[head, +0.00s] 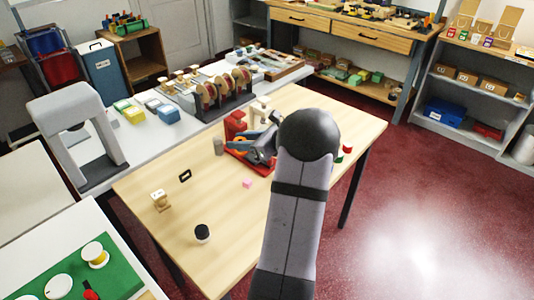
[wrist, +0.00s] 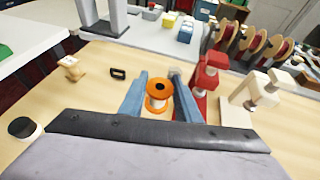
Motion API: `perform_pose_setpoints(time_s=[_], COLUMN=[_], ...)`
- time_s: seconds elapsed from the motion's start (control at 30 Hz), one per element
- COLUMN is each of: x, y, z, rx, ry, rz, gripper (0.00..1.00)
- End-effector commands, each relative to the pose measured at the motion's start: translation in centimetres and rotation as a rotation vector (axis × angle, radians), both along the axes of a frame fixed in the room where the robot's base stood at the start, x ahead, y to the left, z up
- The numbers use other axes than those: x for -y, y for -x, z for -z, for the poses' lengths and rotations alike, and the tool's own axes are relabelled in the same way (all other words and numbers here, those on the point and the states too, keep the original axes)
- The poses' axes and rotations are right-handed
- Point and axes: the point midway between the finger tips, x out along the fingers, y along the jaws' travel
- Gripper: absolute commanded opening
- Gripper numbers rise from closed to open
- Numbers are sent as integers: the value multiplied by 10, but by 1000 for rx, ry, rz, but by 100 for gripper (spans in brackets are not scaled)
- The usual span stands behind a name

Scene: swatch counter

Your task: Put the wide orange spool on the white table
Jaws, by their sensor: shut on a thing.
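The orange spool (wrist: 158,92) shows in the wrist view between the two blue fingers of my gripper (wrist: 160,108), which is shut on it. It has an orange flange with a dark centre hole and a paler core. In the head view my gripper (head: 250,146) is over the wooden table beside a red stand, and my arm hides part of it; the spool is hard to make out there. A white-topped table (head: 20,258) stands at the lower left with a green mat. A long pale grey-white counter (head: 172,135) runs behind the wooden table.
On the wooden table (head: 215,200) are a red stand (wrist: 207,85), a cream stand (wrist: 240,108), a wooden piece (head: 160,200), a black ring (head: 185,175), a black-topped cylinder (head: 203,233) and a pink block (head: 247,184). A grey arch (head: 75,125) stands at the left.

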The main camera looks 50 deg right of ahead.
Motion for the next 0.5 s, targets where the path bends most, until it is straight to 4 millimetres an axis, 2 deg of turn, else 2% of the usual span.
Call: perform_pose_setpoints(time_s=[0.2, 0.37, 0.5], x=[5, 5, 5], y=[1, 1, 1], z=[5, 6, 17], rx=[-2, -2, -4], ry=[-5, -2, -6], rz=[104, 119, 118], gripper=[9, 9, 9])
